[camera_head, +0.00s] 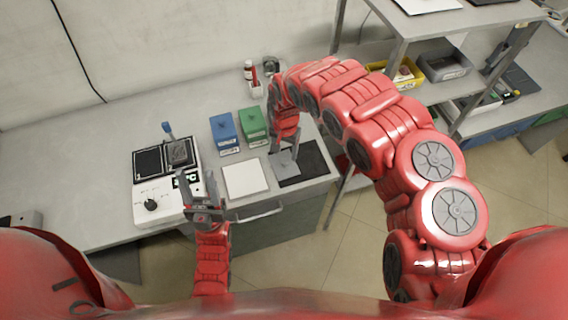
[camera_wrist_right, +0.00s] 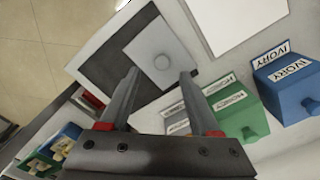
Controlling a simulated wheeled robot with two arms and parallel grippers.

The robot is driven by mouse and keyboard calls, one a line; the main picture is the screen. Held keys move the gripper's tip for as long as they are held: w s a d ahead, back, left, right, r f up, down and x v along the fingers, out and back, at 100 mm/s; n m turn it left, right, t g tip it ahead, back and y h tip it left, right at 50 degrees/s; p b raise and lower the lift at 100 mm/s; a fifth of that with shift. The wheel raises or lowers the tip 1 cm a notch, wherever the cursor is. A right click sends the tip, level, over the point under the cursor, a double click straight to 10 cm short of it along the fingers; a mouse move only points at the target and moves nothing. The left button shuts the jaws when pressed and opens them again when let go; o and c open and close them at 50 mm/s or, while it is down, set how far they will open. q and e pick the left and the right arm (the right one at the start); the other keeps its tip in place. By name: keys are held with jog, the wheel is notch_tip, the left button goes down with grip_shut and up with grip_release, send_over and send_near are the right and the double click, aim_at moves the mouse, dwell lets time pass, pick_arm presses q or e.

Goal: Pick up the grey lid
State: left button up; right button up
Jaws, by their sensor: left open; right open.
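The grey lid (camera_head: 284,163) is a flat square plate lying on a dark square mat (camera_head: 312,160) at the right end of the counter. My right gripper (camera_head: 284,148) is open and points down over the lid. My left gripper (camera_head: 198,190) is open and empty near the counter's front edge, by the white device.
A white device (camera_head: 149,207) with two dark pads and a knob stands left. A white square (camera_head: 245,178) lies between it and the mat. A blue box (camera_head: 225,133) and a green box (camera_head: 253,126) stand behind. A shelf rack (camera_head: 405,50) rises at the right.

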aim_at(284, 160)
jog(key=f, duration=0.2)
jog(key=f+p, duration=0.1)
jog(key=shift+s+a, duration=0.15)
jog(key=shift+a, duration=0.1)
jog(key=shift+d+f, duration=0.1)
jog(key=shift+f, duration=0.6)
grip_shut()
